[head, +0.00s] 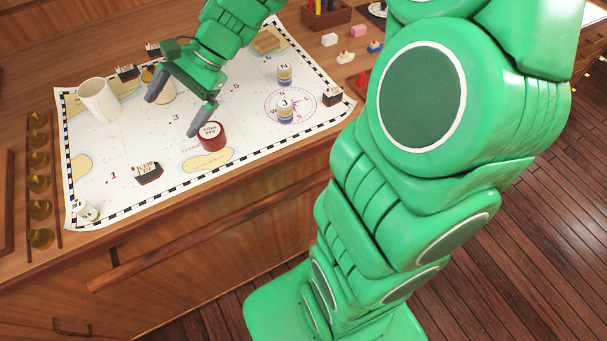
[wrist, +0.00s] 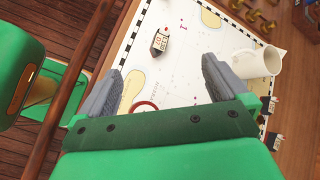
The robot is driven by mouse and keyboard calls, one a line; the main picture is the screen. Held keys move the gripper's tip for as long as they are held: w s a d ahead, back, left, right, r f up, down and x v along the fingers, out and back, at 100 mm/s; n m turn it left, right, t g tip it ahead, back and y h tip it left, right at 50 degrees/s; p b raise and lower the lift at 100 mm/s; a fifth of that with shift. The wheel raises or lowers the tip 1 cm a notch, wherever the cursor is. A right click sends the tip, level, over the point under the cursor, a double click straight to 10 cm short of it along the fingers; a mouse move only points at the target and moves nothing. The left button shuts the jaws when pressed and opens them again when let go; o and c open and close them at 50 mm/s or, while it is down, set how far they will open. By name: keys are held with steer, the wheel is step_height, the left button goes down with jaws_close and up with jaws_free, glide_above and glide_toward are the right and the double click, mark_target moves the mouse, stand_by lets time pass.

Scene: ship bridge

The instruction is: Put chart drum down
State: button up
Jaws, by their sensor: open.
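A red drum (head: 211,138) with a white lettered top stands upright on the chart (head: 150,130), near its front edge. It looks like the chart drum. My gripper (head: 172,115) is open, with nothing between its fingers; one fingertip is close to the red drum in the head view, and I cannot tell whether they touch. In the wrist view my gripper (wrist: 163,65) is spread over the chart. Only part of a red rim (wrist: 145,105) shows there, the rest hidden behind the gripper body.
A white mug (head: 98,100) stands at the chart's left. Small banded drums (head: 285,110) stand right. A dark ship model (head: 148,173) is at front left, with another (head: 332,96) near the right edge. Brass pieces (head: 39,185) line the left side. The chart's middle is mostly clear.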

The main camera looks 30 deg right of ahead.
steer(key=s+d+n+h, duration=0.4)
steer(key=s+d, duration=0.3)
steer(key=s, duration=0.5)
steer(key=s+d+n+g+h, duration=0.1)
steer(key=s+d+n+h, duration=0.4)
steer(key=s, duration=0.8)
steer(key=shift+d+f+n, duration=0.35)
steer(key=shift+d+n, duration=0.35)
steer(key=shift+d, duration=0.2)
steer(key=shift+a, duration=0.1)
steer(key=w+d+r+m, duration=0.5)
steer(key=w+m, duration=0.1)
steer(key=w, duration=0.6)
steer(key=w+d+r+m+t, duration=0.1)
steer(key=w+d+r+m, duration=0.45)
steer(key=w, duration=0.75)
steer(key=w+d+r+m, duration=0.4)
steer(key=w+r+m, duration=0.2)
steer(key=w, duration=0.6)
step_height(320, 180, down, 10)
steer(key=shift+w+d, duration=0.15)
steer(key=shift+w, duration=0.05)
steer(key=shift+r, duration=0.1)
